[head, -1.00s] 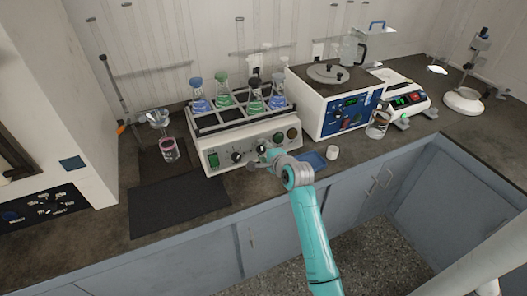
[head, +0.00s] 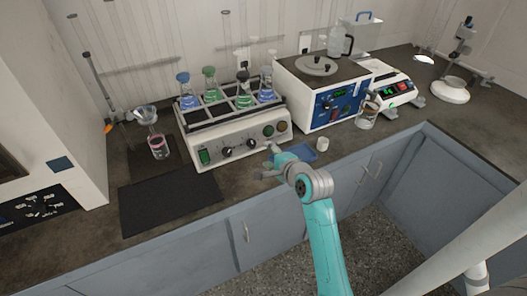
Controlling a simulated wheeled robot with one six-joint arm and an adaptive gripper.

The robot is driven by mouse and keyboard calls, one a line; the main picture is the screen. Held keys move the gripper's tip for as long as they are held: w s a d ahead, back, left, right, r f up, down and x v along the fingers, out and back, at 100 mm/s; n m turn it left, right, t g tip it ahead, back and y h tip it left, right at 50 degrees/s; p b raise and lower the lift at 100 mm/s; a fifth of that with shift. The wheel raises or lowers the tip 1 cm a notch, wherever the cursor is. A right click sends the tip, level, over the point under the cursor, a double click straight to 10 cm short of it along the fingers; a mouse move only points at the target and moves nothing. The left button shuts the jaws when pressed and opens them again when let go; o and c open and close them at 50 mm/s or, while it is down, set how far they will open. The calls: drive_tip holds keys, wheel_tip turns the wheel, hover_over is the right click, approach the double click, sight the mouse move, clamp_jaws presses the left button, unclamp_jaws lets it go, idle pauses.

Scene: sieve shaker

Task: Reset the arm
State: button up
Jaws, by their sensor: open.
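My gripper (head: 270,160) is at the end of my teal arm, just in front of the shaker's front panel and above the counter's front part. It is small in the picture and partly covered by the grey wrist; it is open and I see nothing held in it. The shaker (head: 238,143) is a white box with dark knobs, a green switch and a rack on top. The rack holds several stoppered flasks with blue and green liquid. Whether the gripper touches the panel cannot be told.
A white unit with a blue panel (head: 338,103) stands right of the shaker, with a beaker (head: 367,115) and a balance (head: 400,92) beyond. A small white cup (head: 322,144) stands near the gripper. A black mat (head: 172,206) lies front left. A glass with pink liquid (head: 158,147) stands behind it.

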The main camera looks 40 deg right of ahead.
drive_tip(key=shift+s+a+r, duration=0.1)
drive_tip(key=shift+s+r, duration=0.1)
drive_tip(key=shift+s, duration=0.15)
idle(0.3)
drive_tip(key=s+a+f+n, duration=0.4)
drive_tip(key=s+a+f, duration=0.1)
drive_tip(key=s+a, duration=0.3)
drive_tip(key=s+a+f+n, duration=0.5)
drive_tip(key=s+a, duration=0.2)
drive_tip(key=s, duration=0.1)
drive_tip(key=s+a+r+n+y, duration=0.1)
drive_tip(key=s+a+r+n, duration=0.1)
drive_tip(key=s, duration=0.5)
drive_tip(key=s+a+r+n+t+y, duration=0.1)
drive_tip(key=s+a+r+n, duration=0.1)
drive_tip(key=s+a+n, duration=0.2)
drive_tip(key=s+a+r+n+y, duration=0.1)
drive_tip(key=s+a+r+n, duration=0.1)
drive_tip(key=s+n, duration=0.5)
drive_tip(key=s+a, duration=0.1)
drive_tip(key=s, duration=0.3)
drive_tip(key=shift+s+r+n+t, duration=0.25)
drive_tip(key=shift+r+n+t, duration=0.05)
drive_tip(key=shift+r+n, duration=0.1)
